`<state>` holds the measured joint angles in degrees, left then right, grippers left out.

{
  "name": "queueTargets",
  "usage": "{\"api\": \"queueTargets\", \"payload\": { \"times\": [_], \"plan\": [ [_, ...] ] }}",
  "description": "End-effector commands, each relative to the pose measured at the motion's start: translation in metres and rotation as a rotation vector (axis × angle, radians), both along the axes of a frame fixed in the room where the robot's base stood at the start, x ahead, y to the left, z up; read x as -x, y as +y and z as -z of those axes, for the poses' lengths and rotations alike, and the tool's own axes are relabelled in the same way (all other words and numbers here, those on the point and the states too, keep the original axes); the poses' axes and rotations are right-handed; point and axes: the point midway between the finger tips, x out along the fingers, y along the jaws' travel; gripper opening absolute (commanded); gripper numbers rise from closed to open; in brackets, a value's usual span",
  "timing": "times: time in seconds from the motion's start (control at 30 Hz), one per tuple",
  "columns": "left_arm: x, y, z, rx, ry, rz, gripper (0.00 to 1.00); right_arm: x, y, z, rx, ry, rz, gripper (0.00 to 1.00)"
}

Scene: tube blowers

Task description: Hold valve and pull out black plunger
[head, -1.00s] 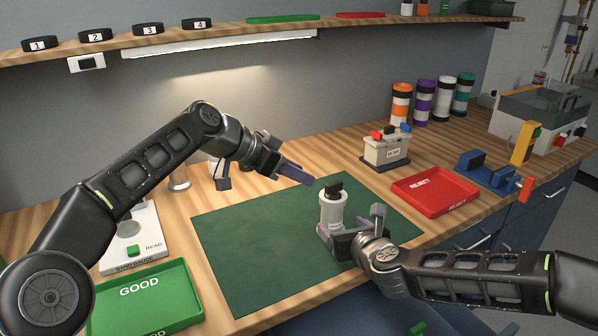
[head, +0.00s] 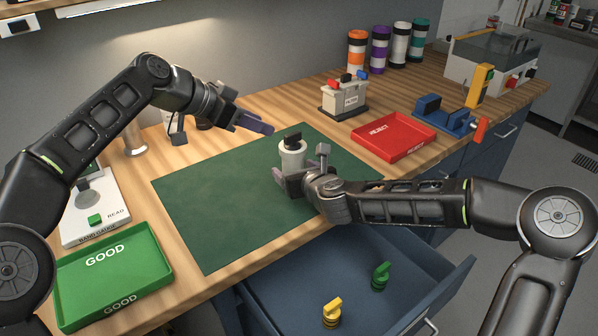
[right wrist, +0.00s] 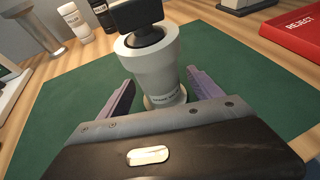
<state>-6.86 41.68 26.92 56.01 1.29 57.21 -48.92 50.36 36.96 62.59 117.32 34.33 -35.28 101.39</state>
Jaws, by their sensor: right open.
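The valve is a white-grey cylinder (head: 292,158) standing upright on the green mat (head: 215,205), with the black plunger (head: 293,141) on its top. In the right wrist view the valve body (right wrist: 150,62) stands between my right gripper's fingers, with the black plunger (right wrist: 141,14) above it. My right gripper (head: 284,184) is open around the lower part of the valve, with a visible gap at the fingers. My left gripper (head: 262,126) is held above the back of the mat, left of the valve and apart from it. I cannot tell its finger opening.
A green GOOD tray (head: 112,306) is at the front left and a red REJECT tray (head: 393,150) at the right. A grey box with coloured knobs (head: 343,98) stands behind. An open drawer (head: 355,270) below holds yellow and green parts. The mat's left half is clear.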

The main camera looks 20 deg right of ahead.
Motion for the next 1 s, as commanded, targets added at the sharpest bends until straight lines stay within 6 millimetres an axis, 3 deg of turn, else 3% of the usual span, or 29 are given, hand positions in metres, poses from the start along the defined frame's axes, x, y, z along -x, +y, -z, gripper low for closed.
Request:
{"api": "queueTargets", "payload": {
  "times": [0.13, 0.43, 1.0],
  "plan": [
    [0.0001, -0.0001, -0.0001, 0.0, 0.0, 0.0, 0.36, -0.0111, 0.0016, 0.005, 0.001, 0.0, 0.0, 0.75],
    [0.0, 0.0, 0.0, 0.0, 0.0, 0.0, 0.36, -0.013, 0.0016, 0.0061, 0.001, 0.001, 0.001, 0.75],
    [0.0, 0.0, 0.0, 0.0, 0.0, 0.0, 0.36, -0.0128, 0.0015, 0.0059, 0.001, 0.001, 0.001, 0.28]
  ]
}}
